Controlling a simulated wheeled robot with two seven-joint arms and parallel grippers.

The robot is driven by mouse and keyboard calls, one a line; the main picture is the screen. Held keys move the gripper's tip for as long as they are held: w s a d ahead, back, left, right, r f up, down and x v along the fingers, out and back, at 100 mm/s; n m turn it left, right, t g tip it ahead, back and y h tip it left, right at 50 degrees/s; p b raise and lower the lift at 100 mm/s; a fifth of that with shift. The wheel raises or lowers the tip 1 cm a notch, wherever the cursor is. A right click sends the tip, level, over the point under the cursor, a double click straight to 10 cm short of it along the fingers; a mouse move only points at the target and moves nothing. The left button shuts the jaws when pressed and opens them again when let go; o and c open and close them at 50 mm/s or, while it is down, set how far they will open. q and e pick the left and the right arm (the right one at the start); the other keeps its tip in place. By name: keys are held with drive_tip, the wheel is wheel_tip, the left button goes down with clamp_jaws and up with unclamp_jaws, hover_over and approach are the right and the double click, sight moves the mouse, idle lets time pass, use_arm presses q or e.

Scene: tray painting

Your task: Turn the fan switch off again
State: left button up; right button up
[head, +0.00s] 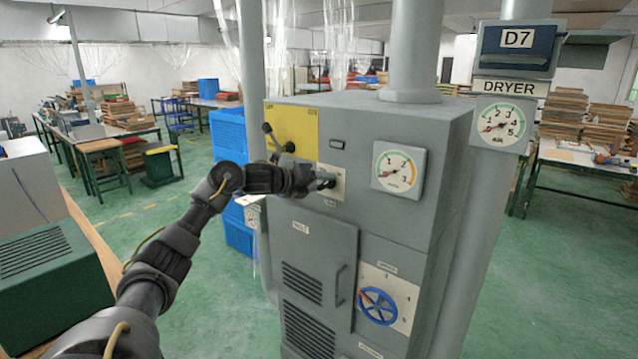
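The fan switch's pale plate (336,193) is on the upper front of the grey machine (345,120), with a small label under it. My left gripper (322,183) is right in front of this plate, at or very near the switch. The gripper and wrist cover much of the plate. The switch itself and its position cannot be made out. Whether the fingers touch it or hold it is too small to tell. My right gripper is not in view.
A yellow panel (306,122) with a black-knobbed lever (275,138) is left of the switch. A round gauge (397,167) is to its right. Below are a vented door (310,265) and a blue handwheel (378,306). A green-and-grey box (45,275) stands at the left.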

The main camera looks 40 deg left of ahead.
use_arm(q)
drive_tip(key=shift+a, duration=0.15)
drive_tip(key=c, duration=0.3)
drive_tip(key=shift+c, duration=0.2)
